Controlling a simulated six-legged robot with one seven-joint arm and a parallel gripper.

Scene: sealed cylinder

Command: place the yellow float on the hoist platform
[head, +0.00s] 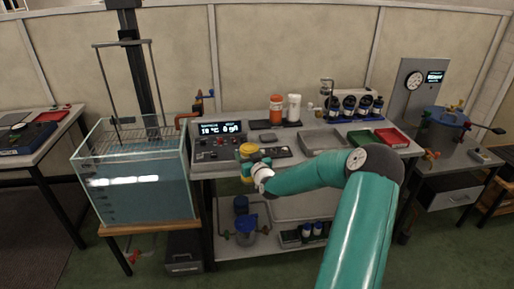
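The yellow float (249,149) shows at the front edge of the middle bench, right at my gripper (249,169). The gripper's fingers are small and partly hidden by the wrist, so I cannot tell whether they grip the float or are only beside it. The hoist platform (128,136) is a wire grid hanging from a tall grey frame at the left. It sits at the top of the glass water tank (140,185), around rim height. My gripper is to the right of the tank, apart from it.
A control box with a lit display (217,147) stands between the float and the tank. An orange pipe (187,119) rises near the tank's right rim. Orange and white bottles (285,109), dark flasks and green and red trays (379,138) stand farther right.

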